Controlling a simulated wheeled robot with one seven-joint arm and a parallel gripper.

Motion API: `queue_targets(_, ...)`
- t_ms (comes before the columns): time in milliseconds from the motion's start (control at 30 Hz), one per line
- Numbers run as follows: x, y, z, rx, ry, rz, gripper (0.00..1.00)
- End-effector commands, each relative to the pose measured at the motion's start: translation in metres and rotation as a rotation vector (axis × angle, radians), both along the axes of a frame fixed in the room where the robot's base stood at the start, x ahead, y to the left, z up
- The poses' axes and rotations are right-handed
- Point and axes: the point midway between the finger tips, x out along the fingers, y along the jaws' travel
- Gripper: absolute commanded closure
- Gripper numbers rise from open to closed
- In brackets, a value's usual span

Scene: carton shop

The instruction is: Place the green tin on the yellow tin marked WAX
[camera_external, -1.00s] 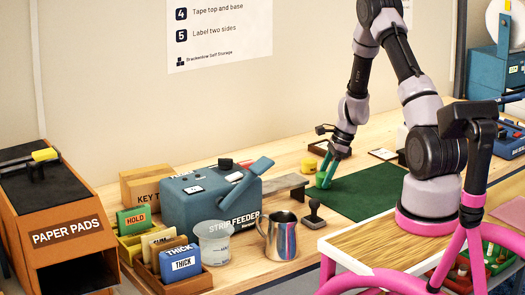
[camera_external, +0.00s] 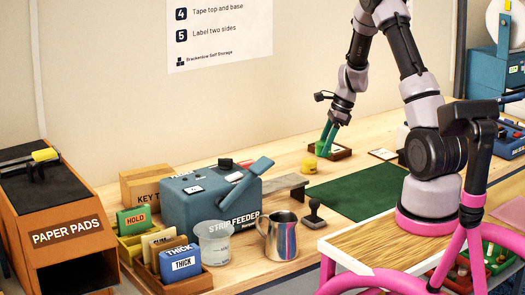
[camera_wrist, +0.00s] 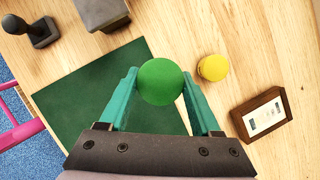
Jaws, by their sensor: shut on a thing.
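The green tin (camera_wrist: 160,82) is between my fingertips in the wrist view, seen from its round top. My gripper (camera_wrist: 158,88) is shut on it and holds it up off the bench. The yellow tin (camera_wrist: 213,68) stands on the bench just right of the green tin in the wrist view; no marking on it is readable. The two tins look apart.
A dark green mat (camera_external: 358,190) lies in front of the tins. A small wooden framed tray (camera_wrist: 262,115) stands near the yellow tin. A stamp (camera_external: 314,214), a metal jug (camera_external: 282,236) and the blue strip feeder (camera_external: 205,200) are further left.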

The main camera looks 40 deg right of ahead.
Motion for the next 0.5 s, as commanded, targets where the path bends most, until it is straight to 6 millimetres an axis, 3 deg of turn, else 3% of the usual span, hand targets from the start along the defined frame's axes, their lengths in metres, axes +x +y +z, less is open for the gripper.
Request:
queue_targets(300,0.079,-0.026,0.028,-0.009,0.000,-0.424,0.95)
queue_targets(500,0.103,-0.033,0.033,0.004,-0.005,-0.566,0.95)
